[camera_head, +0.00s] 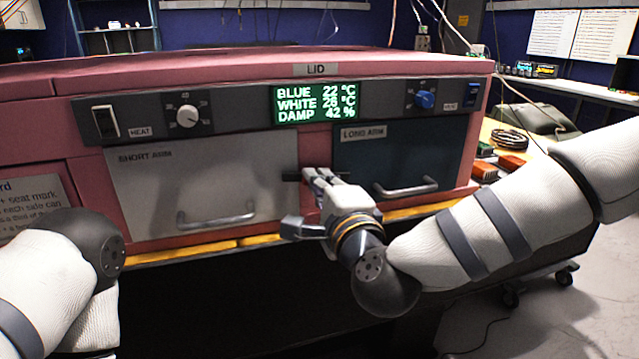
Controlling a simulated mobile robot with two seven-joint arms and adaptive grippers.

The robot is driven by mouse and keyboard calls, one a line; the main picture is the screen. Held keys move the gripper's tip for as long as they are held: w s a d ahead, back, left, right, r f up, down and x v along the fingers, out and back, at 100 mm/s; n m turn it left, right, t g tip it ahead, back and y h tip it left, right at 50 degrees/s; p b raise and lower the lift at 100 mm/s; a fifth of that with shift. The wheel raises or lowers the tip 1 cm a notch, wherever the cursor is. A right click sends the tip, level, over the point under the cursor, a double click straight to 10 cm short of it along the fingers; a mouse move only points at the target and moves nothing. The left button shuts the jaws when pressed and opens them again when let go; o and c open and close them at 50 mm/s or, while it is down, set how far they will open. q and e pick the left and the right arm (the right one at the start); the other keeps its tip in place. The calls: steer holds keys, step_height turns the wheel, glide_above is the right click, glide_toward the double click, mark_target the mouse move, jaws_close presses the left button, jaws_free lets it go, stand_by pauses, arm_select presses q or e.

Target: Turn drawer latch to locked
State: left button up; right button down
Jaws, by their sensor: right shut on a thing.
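The pink foam enclosure has a white drawer front (150,190) marked SHORT ARM and a dark blue drawer front (430,160) marked LONG ARM. A black drawer latch (290,176) sits on the pink strip between them. Its visible end lies roughly level and reaches over the right edge of the white drawer. My right gripper (312,177) is shut on the latch, and its fingers hide the rest of it. Both drawers look closed. On the left only part of my left arm shows; its gripper is out of view.
The white drawer has a bar handle (217,217), and the blue drawer has another (405,190). A yellow edge (190,252) runs below the drawers. A bench with coiled cable (508,138) stands right.

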steer(key=shift+n, duration=0.7)
steer(key=c, duration=1.7)
jaws_free()
steer(key=v, duration=1.2)
